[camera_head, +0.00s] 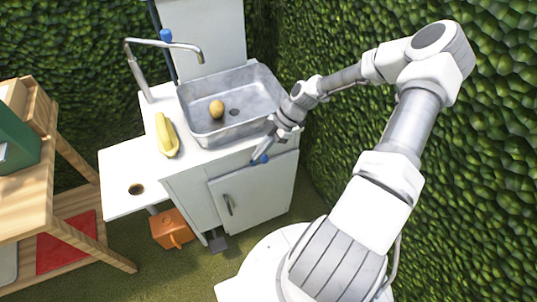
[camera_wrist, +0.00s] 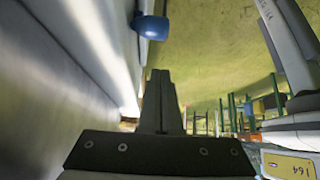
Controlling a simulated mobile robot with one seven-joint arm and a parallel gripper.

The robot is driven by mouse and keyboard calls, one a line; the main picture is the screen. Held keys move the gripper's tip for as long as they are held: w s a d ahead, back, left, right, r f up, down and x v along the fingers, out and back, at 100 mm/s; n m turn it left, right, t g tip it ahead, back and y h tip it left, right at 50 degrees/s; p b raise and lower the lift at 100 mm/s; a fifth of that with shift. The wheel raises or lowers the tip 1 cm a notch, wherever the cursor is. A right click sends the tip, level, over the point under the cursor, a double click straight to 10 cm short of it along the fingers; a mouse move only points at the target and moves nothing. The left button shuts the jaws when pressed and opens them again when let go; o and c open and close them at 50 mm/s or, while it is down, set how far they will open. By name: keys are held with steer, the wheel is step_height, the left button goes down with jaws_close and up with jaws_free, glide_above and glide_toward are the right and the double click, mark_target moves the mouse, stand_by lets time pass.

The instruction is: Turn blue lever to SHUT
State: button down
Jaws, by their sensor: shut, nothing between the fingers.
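A blue lever end (camera_head: 260,159) sits at the front of the white sink cabinet, just below the counter edge. It also shows in the wrist view as a short blue cylinder (camera_wrist: 152,27) beside a pale surface, ahead of the fingers. My gripper (camera_head: 264,147) is by the front right of the sink, with its fingers pointing down toward the lever. In the wrist view its fingers (camera_wrist: 161,78) are together and empty, with a gap between their tips and the blue cylinder. I cannot read any SHUT marking.
The metal sink (camera_head: 247,125) holds a yellow-brown round item (camera_head: 217,109). Bananas (camera_head: 166,135) lie on the counter. The cabinet door has a handle (camera_head: 227,204). An orange object (camera_head: 172,229) is on the grass below. A wooden table (camera_head: 30,215) stands left; hedges enclose the back and right.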

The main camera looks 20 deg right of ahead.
steer(key=d+r, duration=0.4)
steer(key=d, duration=0.4)
steer(key=shift+d+r, duration=0.15)
steer(key=shift+d, duration=0.15)
steer(key=s+a+r+m+t+h+p, duration=0.2)
steer(key=s+a+r+m, duration=0.2)
steer(key=r, duration=0.8)
steer(key=s+a+r+m+t+h+p, duration=0.1)
steer(key=s+a+r+m, duration=0.4)
steer(key=r, duration=0.8)
steer(key=s+a+r+m+t+h+p, duration=0.2)
steer(key=s+a+r+m+h, duration=0.2)
steer(key=s+r+m, duration=0.4)
steer(key=shift+s+a+r+m+t+h+p, duration=0.4)
steer(key=shift+r+m, duration=0.4)
steer(key=shift+r, duration=1.6)
steer(key=shift+w+a, duration=0.1)
